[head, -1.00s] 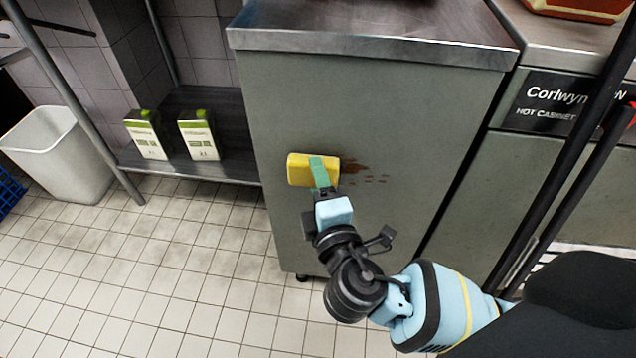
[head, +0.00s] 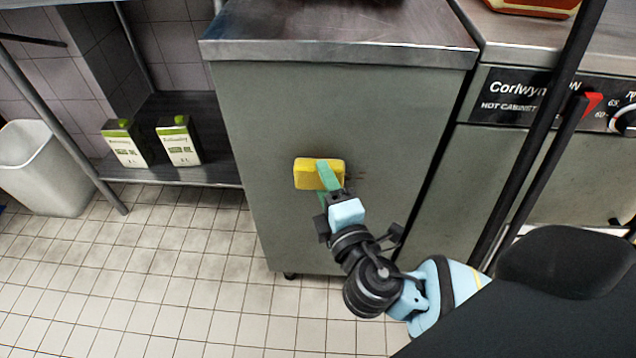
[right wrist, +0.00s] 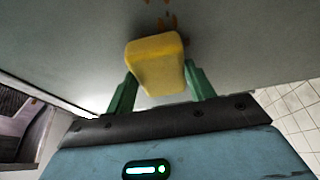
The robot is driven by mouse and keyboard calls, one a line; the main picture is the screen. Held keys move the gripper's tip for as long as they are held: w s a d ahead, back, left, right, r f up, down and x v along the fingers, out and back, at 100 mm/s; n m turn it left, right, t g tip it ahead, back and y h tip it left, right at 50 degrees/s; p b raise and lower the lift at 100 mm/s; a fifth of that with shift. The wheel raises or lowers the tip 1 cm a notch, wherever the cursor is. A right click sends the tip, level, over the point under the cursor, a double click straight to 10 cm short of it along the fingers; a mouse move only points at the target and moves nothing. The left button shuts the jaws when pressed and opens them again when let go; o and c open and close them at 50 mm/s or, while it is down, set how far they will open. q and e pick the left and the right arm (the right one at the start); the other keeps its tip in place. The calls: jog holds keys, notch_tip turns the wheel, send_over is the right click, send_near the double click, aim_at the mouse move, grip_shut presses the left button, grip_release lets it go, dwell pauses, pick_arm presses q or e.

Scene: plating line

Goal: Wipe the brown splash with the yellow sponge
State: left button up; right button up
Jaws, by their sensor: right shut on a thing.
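The yellow sponge (head: 307,174) is held between the green fingers of my right gripper (head: 328,177), against or very near the grey cabinet front. The right wrist view also shows the sponge (right wrist: 156,62) between the fingers; I cannot tell for certain whether it touches the panel. The brown splash (right wrist: 168,21) shows as a few small spots just beyond the sponge in the right wrist view. In the head view the sponge and fingers cover most of that area, and only faint marks show to the right. My left gripper is not in view.
The steel-topped grey cabinet (head: 300,110) stands in front of me. A hot cabinet (head: 500,160) with a knob stands to its right. Two cartons (head: 178,142) stand on a low dark shelf at left, beside a pale bin (head: 40,165). The tiled floor in front is clear.

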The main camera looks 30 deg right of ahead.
jog(key=shift+s+d+r, duration=0.1)
jog(key=shift+s+d, duration=0.4)
jog(key=shift+d, duration=0.4)
jog(key=shift+s+d+p, duration=0.25)
jog(key=shift+s+d, duration=0.3)
jog(key=shift+d, duration=0.15)
jog(key=shift+s+d+p, duration=0.2)
jog(key=shift+s+d, duration=0.3)
jog(key=shift+d, duration=0.2)
jog(key=shift+s+d, duration=0.1)
jog(key=shift+d, duration=0.05)
jog(key=shift+s+d, duration=0.4)
jog(key=shift+d, duration=0.3)
jog(key=shift+s+d, duration=0.35)
jog(key=shift+d, duration=0.3)
jog(key=shift+p, duration=0.35)
jog(key=shift+w+a+p, duration=0.15)
jog(key=shift+w+a, duration=0.3)
jog(key=shift+a, duration=0.35)
jog(key=shift+w+a+p, duration=0.15)
jog(key=shift+w+a, duration=0.25)
jog(key=shift+a, duration=0.35)
